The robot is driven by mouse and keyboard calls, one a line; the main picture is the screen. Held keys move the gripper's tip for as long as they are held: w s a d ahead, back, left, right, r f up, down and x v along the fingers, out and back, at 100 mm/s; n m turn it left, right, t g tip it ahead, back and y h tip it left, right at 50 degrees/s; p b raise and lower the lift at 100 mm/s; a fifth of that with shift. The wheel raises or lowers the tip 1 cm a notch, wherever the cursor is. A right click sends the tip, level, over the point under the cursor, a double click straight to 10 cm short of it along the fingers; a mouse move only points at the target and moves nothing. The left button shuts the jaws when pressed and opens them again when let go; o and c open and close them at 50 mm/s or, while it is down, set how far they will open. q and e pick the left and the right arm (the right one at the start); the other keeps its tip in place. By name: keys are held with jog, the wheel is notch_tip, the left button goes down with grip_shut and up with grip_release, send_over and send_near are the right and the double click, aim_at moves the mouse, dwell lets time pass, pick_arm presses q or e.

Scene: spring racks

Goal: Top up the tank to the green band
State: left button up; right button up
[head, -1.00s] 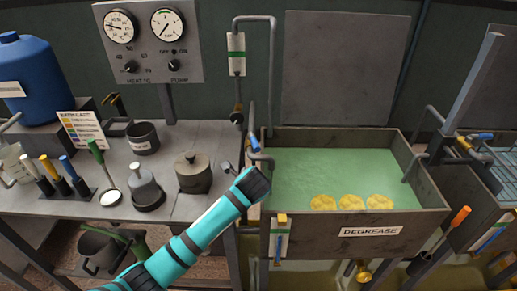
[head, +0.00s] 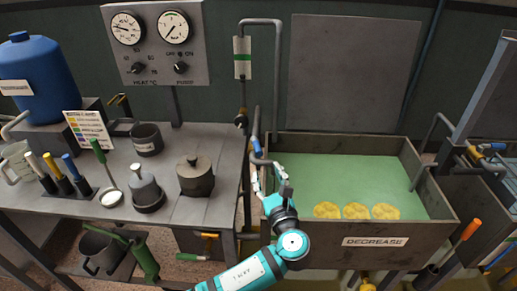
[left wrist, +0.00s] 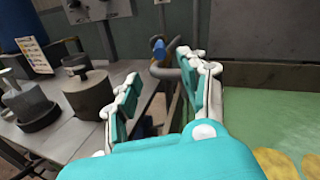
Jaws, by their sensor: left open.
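The tank labelled DEGREASE (head: 440,236) holds green liquid (head: 340,180), its surface below the rim. A pipe with a blue-handled valve (head: 257,146) stands at the tank's back left corner; the blue handle also shows in the left wrist view (left wrist: 158,48). My left gripper (head: 270,182) is open and empty just below and in front of this valve, near the tank's left wall. In the left wrist view its fingers (left wrist: 160,90) are spread, with the handle beyond them. My arm hides the left part of the tank front. My right gripper is out of view.
A plate with a green stripe (head: 242,58) is on the pipe above. A panel with two gauges (head: 155,45) hangs behind.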

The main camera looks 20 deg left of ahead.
aim_at(261, 156)
pick_arm(q)
jog(key=p+x, duration=0.1)
jog(key=x, duration=1)
jog(key=shift+w, duration=0.15)
grip_shut()
